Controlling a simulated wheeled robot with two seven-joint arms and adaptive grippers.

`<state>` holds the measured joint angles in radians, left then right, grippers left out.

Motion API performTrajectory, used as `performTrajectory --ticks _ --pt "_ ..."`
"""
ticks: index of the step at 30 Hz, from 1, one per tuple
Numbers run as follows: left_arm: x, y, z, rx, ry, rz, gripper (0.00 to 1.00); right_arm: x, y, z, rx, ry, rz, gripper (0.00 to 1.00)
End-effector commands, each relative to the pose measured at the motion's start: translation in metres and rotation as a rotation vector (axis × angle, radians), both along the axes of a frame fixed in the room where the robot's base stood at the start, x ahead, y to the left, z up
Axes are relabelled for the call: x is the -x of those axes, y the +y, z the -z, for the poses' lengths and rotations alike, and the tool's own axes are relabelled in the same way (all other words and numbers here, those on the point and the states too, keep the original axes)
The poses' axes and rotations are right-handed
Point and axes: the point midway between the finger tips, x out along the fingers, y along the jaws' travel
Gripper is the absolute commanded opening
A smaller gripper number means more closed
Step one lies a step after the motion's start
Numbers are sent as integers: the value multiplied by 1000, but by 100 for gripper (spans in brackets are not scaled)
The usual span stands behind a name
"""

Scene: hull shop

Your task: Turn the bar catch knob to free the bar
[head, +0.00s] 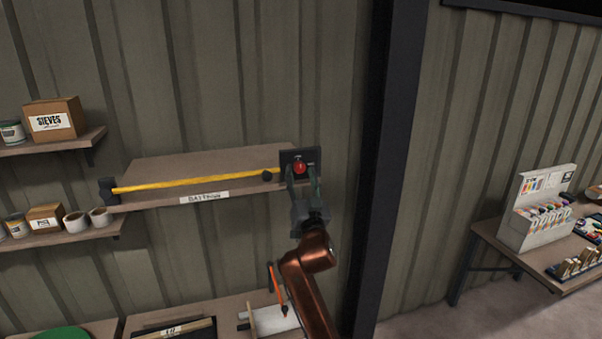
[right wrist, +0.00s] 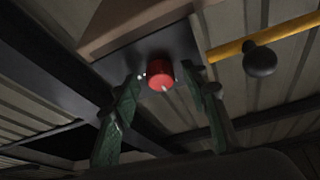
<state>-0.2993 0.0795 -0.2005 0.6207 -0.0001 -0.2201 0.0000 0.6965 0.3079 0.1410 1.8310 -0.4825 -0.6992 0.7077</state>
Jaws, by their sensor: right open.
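The bar catch knob (head: 299,167) is red and round, on a dark plate (head: 314,158) at the right end of a wall shelf. The yellow bar (head: 200,181) runs across the shelf front, from a dark bracket at left to near the plate. A black ball-shaped grip (head: 267,176) sits near its right end. My right gripper (head: 302,182) is open just in front of the knob. In the right wrist view the knob (right wrist: 159,74) lies between the tips of the green fingers; I cannot tell whether they touch it. My left gripper is not in view.
The labelled shelf (head: 215,163) behind the bar looks empty. Side shelves at left hold a box (head: 54,119), cans and rolls. A bench (head: 200,310) with tools lies below. A dark post (head: 388,150) stands close to the right of my right arm.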

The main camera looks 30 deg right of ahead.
Motion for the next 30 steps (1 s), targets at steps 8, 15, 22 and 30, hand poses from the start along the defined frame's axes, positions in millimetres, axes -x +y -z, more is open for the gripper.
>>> performTrajectory --ticks 8,15,22,30 --pt "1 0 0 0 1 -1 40 -2 -1 0 0 1 0 41" --pt "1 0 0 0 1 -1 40 -2 -1 0 0 1 0 26" --pt "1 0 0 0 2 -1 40 -2 -1 0 -1 1 1 10" --pt "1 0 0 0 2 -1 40 -2 -1 0 -3 0 1 0"
